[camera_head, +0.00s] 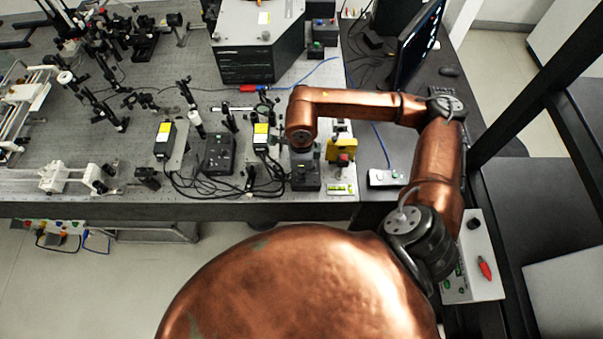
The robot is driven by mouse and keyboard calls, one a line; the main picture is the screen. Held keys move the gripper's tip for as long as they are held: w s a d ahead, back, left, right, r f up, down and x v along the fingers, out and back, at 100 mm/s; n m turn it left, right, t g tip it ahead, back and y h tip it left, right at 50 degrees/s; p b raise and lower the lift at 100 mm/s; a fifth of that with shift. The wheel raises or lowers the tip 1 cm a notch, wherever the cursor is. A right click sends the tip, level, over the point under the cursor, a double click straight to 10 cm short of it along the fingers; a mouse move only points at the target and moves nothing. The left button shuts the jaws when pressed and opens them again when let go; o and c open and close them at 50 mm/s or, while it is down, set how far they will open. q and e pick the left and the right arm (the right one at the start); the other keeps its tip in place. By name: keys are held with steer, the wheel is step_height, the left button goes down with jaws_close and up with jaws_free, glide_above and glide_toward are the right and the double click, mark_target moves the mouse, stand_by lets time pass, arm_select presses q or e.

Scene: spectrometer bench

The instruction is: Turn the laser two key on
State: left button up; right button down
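My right arm reaches in from the right, and its copper wrist hangs over the front edge of the optical bench. Its dark gripper (302,149) points down, mostly hidden under the wrist, so its fingers cannot be told open or shut. Just below it in the picture is a small black control box (306,178). Another black control box (219,153) sits to the left. Beside these boxes are two dark modules with yellow labels, one on the left (164,140) and one on the right (261,139). I cannot make out a key. My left gripper is not in view.
A yellow device with a red part (342,156) stands close right of my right gripper. Cables lie around the boxes on the bench (60,190). A large grey housing (256,75) stands behind, a monitor (414,45) at right. Optical mounts crowd the left.

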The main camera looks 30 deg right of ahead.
stand_by(0.3)
steer(key=c, duration=2.2)
jaws_free()
steer(key=shift+o, duration=0.2)
steer(key=shift+r, duration=0.1)
step_height(320, 180, up, 12)
